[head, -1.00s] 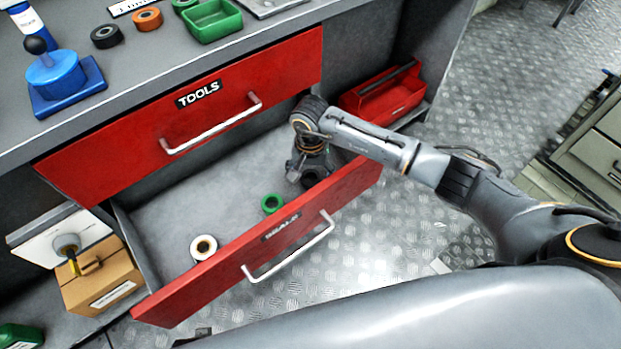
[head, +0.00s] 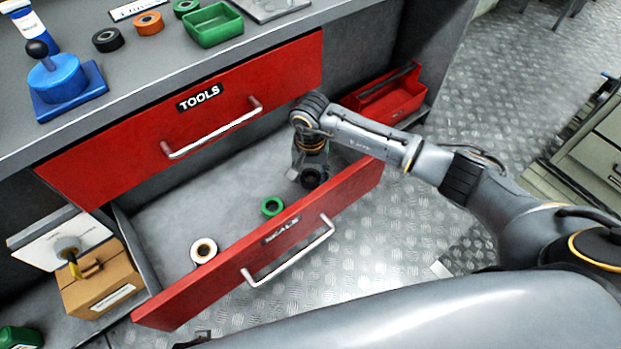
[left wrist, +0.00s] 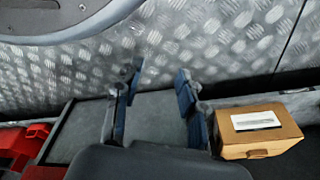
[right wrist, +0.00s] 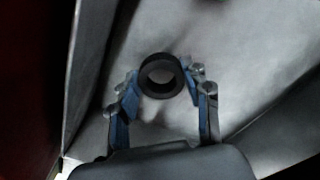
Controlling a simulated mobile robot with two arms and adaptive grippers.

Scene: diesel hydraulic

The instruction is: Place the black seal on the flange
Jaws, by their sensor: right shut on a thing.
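A black seal (right wrist: 163,76) is at the fingertips of my right gripper (right wrist: 162,90), which is shut on it; both are inside the open lower drawer. In the head view the black seal (head: 312,178) shows at the drawer's right end, below my right gripper (head: 308,165). My left gripper (left wrist: 155,85) is open and empty, its fingers apart, over a grey surface and the metal floor.
The red seals drawer (head: 165,310) also holds a white seal (head: 204,250) and a green seal (head: 272,206). The red tools drawer (head: 120,155) is above. A red toolbox (head: 390,100) stands behind my right arm. A cardboard box (head: 100,287) is left of the drawer.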

